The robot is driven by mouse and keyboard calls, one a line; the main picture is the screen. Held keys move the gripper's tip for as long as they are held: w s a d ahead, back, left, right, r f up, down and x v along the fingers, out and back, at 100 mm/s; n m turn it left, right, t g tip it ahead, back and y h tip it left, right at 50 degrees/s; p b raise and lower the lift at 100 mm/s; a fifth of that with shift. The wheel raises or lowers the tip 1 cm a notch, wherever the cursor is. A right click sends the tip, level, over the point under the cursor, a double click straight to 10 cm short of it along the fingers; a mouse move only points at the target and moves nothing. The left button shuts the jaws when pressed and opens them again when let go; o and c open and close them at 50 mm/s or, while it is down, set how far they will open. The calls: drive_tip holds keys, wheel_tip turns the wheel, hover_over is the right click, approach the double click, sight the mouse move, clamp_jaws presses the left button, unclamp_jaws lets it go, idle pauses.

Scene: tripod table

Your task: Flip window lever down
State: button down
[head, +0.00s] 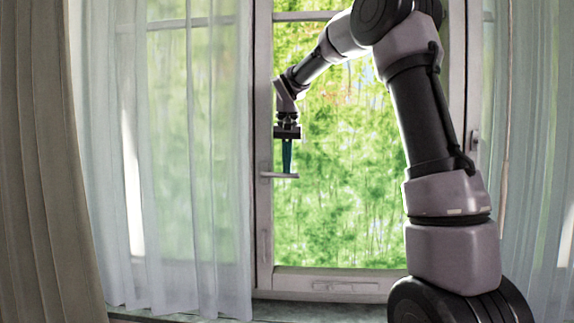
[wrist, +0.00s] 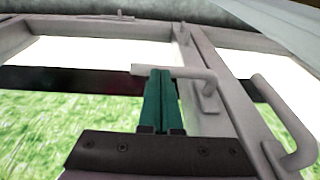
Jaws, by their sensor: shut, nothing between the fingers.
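The window lever (head: 280,175) is a pale grey handle on the left upright of the window frame. It lies level, with its free end pointing right in the head view. In the wrist view the lever (wrist: 190,72) runs across the picture just beyond the fingertips, its mount to the right. My gripper (head: 287,170) points down from above, its teal fingers shut and empty, with the tips right at the lever's bar. The tips (wrist: 160,74) meet the lever's edge in the wrist view; I cannot tell if they touch it.
A sheer white curtain (head: 190,160) hangs close to the left of the lever. A thicker curtain (head: 40,170) hangs farther left. A window sill (head: 330,308) runs below. A second, bent grey handle (wrist: 290,115) stands at the right in the wrist view.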

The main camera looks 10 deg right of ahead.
sight(291, 174)
drive_tip(key=shift+s+d+f+t+y, duration=0.1)
drive_tip(key=shift+d+f+t+y, duration=0.15)
drive_tip(key=shift+f+y, duration=0.25)
drive_tip(key=shift+s+d+f+t+y, duration=0.1)
drive_tip(key=shift+d+f+t+y, duration=0.1)
drive_tip(key=shift+f+y, duration=0.25)
drive_tip(key=shift+d+f+m+t+y, duration=0.1)
drive_tip(key=shift+f+m+t+y, duration=0.2)
drive_tip(key=shift+f+y, duration=0.45)
drive_tip(key=w+a+f+m+t+y, duration=0.1)
drive_tip(key=a+f+t+y, duration=0.3)
drive_tip(key=f+y, duration=0.4)
drive_tip(key=shift+w+a+f+y, duration=0.2)
drive_tip(key=shift+w+a+y, duration=0.35)
drive_tip(key=shift+y, duration=1.35)
drive_tip(key=shift+s+a+t, duration=0.15)
drive_tip(key=shift+a+t, duration=0.1)
drive_tip(key=shift+d, duration=0.1)
